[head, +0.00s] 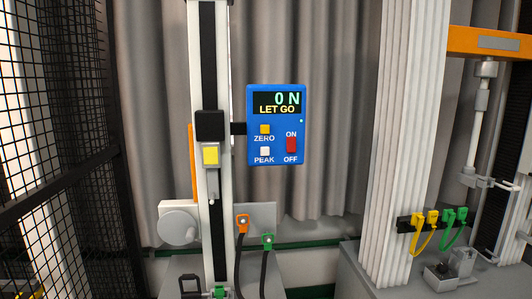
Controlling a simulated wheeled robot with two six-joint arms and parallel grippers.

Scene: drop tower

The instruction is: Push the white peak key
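The white peak key (265,151) is a small square button on the lower left of a blue meter box (277,125), just above the printed word PEAK. The meter is fixed by a black bracket to an upright column. Its screen (277,103) reads "0 N" and "LET GO". A yellow zero key (265,129) sits above the white key, and a red on/off switch (291,145) is to its right. Neither of my grippers shows in the head view.
The upright column (222,60) carries a black block with a yellow button (211,155). Orange (242,223) and green (267,241) plugs with black cables are below. A black mesh fence (65,130) stands at left, a white ribbed pillar (395,140) at right. The space before the meter looks clear.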

